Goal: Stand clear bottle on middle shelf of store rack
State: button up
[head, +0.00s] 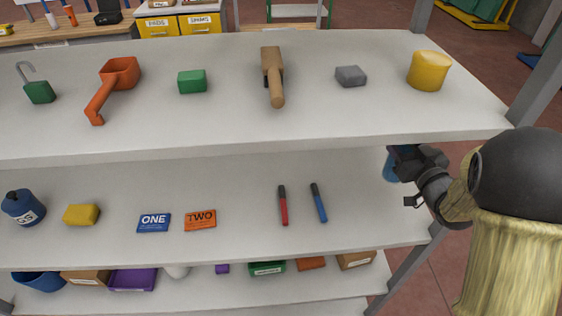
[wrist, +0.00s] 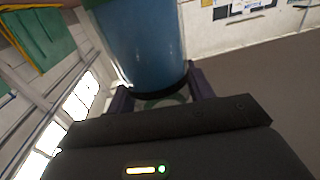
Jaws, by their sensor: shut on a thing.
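The clear bottle, blue inside, fills the upper middle of the wrist view (wrist: 142,45) between my gripper's fingers (wrist: 162,92). My gripper (head: 400,158) is shut on it. In the head view only a blue sliver of the bottle (head: 390,170) shows, at the right end of the rack; the rest is hidden by the gripper and the top shelf. The store rack's second visible shelf (head: 350,225) lies below the top shelf (head: 330,120). I cannot tell whether the bottle touches the shelf.
The second shelf holds a blue jug (head: 22,207), yellow block (head: 81,214), two cards (head: 177,221), a red marker (head: 283,205) and a blue marker (head: 319,203). Its right end is bare. A grey post (head: 415,262) stands near my arm. Bins and boxes fill the lower shelf.

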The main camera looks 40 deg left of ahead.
jog(key=shift+w, duration=0.15)
notch_tip(320, 180, down, 6)
jog(key=shift+r+p, duration=0.25)
jog(key=shift+p, duration=0.25)
jog(key=shift+f, duration=0.15)
jog(key=shift+s+d, duration=0.1)
jog(key=shift+s, duration=0.1)
jog(key=shift+f+p, duration=0.4)
jog(key=shift+f, duration=1.65)
